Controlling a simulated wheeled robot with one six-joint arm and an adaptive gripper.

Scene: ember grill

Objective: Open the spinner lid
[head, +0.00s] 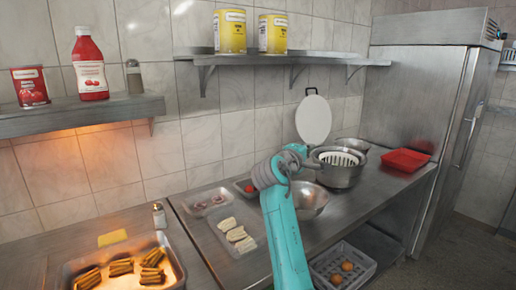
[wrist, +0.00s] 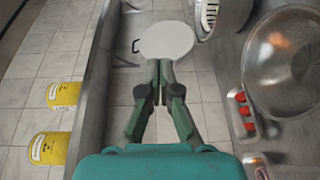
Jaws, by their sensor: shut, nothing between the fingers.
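The spinner (head: 340,174) is a grey metal pot with a white slotted basket inside, standing on the steel counter. Its round white lid (head: 313,120) stands up behind the pot near the tiled wall, with a black handle at its top edge. The pot's mouth is uncovered. In the wrist view the lid (wrist: 166,40) lies just beyond my fingertips, and the spinner (wrist: 208,14) shows partly at the top right. My gripper (wrist: 159,68) is shut and empty. I cannot tell whether its tips touch the lid. In the head view my arm partly hides the counter before the spinner.
A large steel bowl (head: 309,200) stands in front of the spinner, and a smaller bowl (head: 352,145) behind it. A red tray (head: 405,160) lies to the right, by the fridge (head: 415,85). A wall shelf (head: 285,60) with yellow cans (head: 230,32) hangs above.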

